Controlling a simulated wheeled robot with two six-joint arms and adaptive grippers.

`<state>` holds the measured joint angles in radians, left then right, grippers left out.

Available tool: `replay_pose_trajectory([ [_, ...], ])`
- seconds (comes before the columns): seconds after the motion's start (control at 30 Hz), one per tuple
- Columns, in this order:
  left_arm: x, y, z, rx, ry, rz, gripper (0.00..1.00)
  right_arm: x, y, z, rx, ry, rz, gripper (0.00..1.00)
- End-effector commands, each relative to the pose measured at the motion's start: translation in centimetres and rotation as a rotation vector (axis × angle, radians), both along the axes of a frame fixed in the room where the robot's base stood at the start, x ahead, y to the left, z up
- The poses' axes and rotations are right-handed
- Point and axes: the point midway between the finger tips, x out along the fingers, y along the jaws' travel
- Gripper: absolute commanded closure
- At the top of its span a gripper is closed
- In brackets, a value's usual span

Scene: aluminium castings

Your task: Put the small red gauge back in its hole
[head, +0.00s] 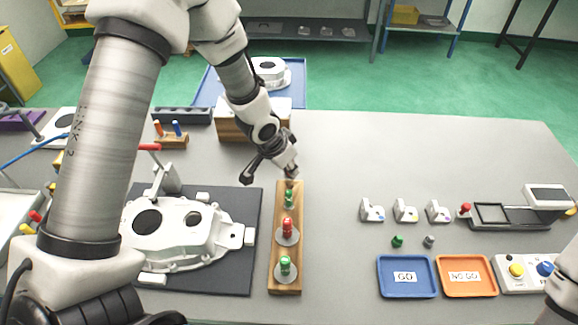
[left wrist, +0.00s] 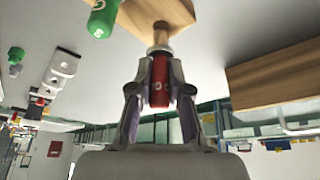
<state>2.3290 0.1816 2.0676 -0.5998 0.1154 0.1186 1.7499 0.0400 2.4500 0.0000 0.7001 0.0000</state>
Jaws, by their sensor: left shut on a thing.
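The small red gauge (left wrist: 160,80) is clasped between the fingers of my left gripper (left wrist: 160,92). Its pale metal end points at the wooden gauge block (left wrist: 160,12) and meets or nearly meets it; I cannot tell whether it is inside a hole. In the head view my left gripper (head: 287,174) is over the far end of the wooden block (head: 278,250), and the held gauge is mostly hidden there. A small green gauge (head: 289,199), a larger red gauge (head: 287,227) and a larger green gauge (head: 285,265) stand in the block nearer me. My right gripper is out of view.
A white casting (head: 180,232) lies on a dark mat (head: 240,275) left of the block. A wooden box (head: 236,128) stands behind. Blue (head: 406,290) and orange (head: 466,290) trays lie at the right. The table between block and trays is clear.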

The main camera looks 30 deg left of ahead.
Motion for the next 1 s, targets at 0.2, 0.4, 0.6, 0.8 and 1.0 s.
replay_pose_trajectory([
  [0.2,0.0,0.0,-0.6,0.0,0.0,0.0,1.0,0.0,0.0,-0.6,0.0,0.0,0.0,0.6],
  [0.4,0.0,0.0,-1.1,0.0,0.0,0.001,1.0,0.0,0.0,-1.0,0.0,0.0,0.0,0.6],
  [0.6,0.0,0.0,-1.7,0.0,0.0,0.001,1.0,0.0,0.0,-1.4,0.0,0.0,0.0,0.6],
  [0.8,0.0,0.0,-2.2,0.0,0.0,0.001,1.0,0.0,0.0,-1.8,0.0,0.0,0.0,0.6],
  [1.0,0.0,0.0,-2.7,0.0,0.0,0.0,1.0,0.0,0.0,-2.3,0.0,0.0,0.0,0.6],
])
